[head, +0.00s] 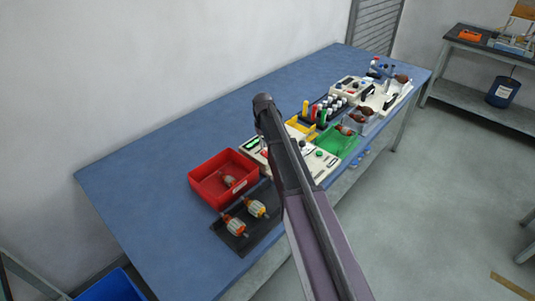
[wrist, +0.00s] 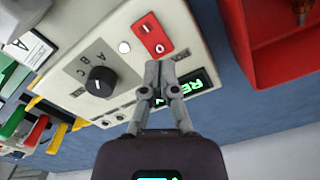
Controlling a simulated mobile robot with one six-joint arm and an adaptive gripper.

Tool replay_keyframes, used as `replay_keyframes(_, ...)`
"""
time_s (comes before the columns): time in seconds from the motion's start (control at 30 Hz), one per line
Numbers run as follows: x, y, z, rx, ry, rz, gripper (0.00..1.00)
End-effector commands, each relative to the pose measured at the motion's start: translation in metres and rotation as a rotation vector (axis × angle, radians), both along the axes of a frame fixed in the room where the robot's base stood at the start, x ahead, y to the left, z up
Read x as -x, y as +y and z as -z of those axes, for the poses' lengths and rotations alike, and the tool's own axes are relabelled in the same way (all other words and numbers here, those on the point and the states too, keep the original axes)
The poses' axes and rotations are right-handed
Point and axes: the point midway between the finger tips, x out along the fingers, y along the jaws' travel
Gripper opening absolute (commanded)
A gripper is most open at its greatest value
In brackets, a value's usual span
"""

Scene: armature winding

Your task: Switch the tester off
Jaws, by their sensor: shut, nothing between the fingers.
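The tester is a cream box on the blue bench, partly covered by my arm in the head view (head: 322,172). Its panel fills the upper middle of the wrist view (wrist: 95,47). A red rocker switch (wrist: 150,30) marked I and O sits near its edge. A lit green display (wrist: 196,88) is partly behind my fingers. A black knob (wrist: 102,80) has letters A, B, C beside it. My gripper (wrist: 159,66) is shut and empty, its tips just beside the O end of the rocker; I cannot tell whether they touch it. My arm hides the gripper in the head view.
A red bin (head: 205,186) stands close by the tester and shows in the wrist view (wrist: 275,60). A dark tray (head: 228,240) holds armatures. A green tray (head: 345,146), coloured-handled tools and another cream device (head: 347,88) stand further along. The bench's left part is clear.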

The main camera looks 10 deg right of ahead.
Motion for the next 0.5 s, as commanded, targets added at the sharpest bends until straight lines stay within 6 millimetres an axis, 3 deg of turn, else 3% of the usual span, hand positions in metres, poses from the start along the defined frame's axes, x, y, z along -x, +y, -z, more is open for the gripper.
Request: replay_keyframes(0.5, 0.0000, -0.0004, 0.0046, 0.000, 0.000, 0.000, 0.00)
